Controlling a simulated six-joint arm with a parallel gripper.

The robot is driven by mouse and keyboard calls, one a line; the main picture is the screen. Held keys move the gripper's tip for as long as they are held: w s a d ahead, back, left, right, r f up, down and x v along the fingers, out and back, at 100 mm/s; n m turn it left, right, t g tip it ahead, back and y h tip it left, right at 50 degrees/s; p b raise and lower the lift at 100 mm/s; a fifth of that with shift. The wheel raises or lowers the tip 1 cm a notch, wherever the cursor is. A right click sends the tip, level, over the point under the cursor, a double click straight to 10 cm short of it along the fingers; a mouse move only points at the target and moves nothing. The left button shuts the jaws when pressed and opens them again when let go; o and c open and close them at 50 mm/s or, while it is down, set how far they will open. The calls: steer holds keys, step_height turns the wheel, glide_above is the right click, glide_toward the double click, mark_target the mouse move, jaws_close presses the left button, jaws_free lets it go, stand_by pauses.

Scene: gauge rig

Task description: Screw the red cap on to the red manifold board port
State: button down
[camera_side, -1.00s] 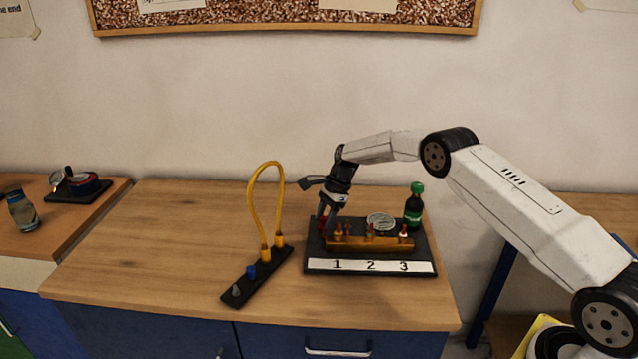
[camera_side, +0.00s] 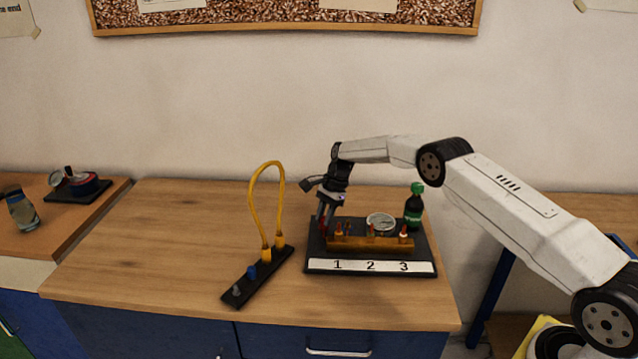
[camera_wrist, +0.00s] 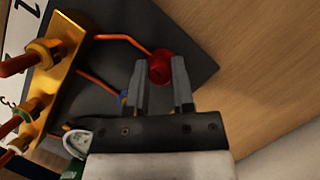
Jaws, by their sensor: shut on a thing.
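The red cap (camera_wrist: 160,67) is between my gripper's (camera_wrist: 161,78) fingertips in the wrist view, with the jaws shut on it. In the side view my gripper (camera_side: 325,219) points down at the back left of the black manifold board (camera_side: 420,262); the cap there is small and dark. A copper tube runs from the brass manifold (camera_wrist: 62,55) to the cap's spot. The red port is not seen apart from the cap, and I cannot tell how the cap sits on it. A blue port (camera_wrist: 124,97) is beside the left finger.
A round gauge (camera_side: 380,221) and a green-capped bottle (camera_side: 413,207) are at the board's right and back. A black strip (camera_side: 240,288) with a yellow looped hose (camera_side: 252,200) stands to the left. Bare wooden table (camera_side: 160,240) lies farther left.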

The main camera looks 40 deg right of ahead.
steer(key=shift+s+f, duration=0.15)
steer(key=shift+s, duration=0.15)
steer(key=m, duration=0.3)
steer(key=shift+d+t, duration=0.1)
steer(key=shift+t, duration=0.3)
steer(key=shift+m+t, duration=0.4)
steer(key=shift+m, duration=0.7)
steer(key=shift+s+m+t+h, duration=0.1)
steer(key=shift+m+t+h, duration=0.3)
steer(key=shift+m, duration=0.6)
steer(key=shift+m+t+h, duration=0.4)
steer(key=shift+m+t, duration=0.1)
steer(key=shift+m, duration=1.1)
steer(key=shift+m, duration=0.6)
steer(key=shift+f+m+t+h, duration=0.1)
steer(key=shift+m+t+h, duration=0.5)
steer(key=shift+m, duration=1.3)
